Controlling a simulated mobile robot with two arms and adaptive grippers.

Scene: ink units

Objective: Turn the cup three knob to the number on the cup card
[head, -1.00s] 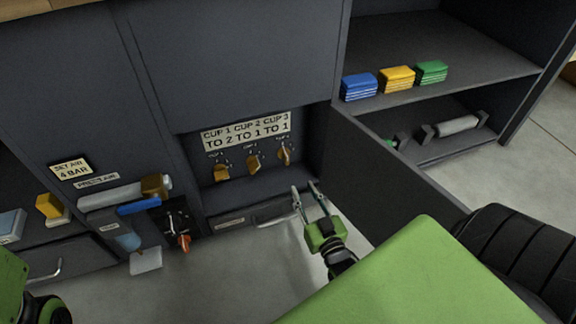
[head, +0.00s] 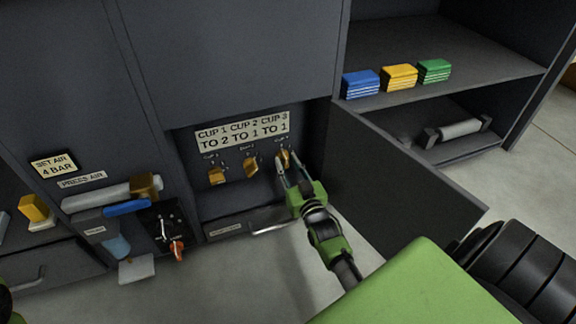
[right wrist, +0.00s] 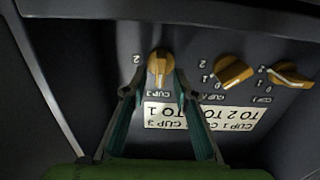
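The cup card (head: 243,131) above the knobs reads CUP 1 TO 2, CUP 2 TO 1, CUP 3 TO 1. It shows upside down in the right wrist view (right wrist: 190,116). The yellow cup three knob (head: 285,155) is the rightmost in the head view and the leftmost in the right wrist view (right wrist: 160,68), where its grip runs nearly vertical. A 2 shows beside it; its other numbers are hard to make out. My right gripper (head: 291,168) is open, its fingers either side of the knob's near end; I cannot tell whether they touch it.
The cup two knob (head: 251,167) and cup one knob (head: 217,176) sit close beside cup three. An open door (head: 400,180) stands just right of my right arm. A drawer handle (head: 275,228) juts out below the knobs.

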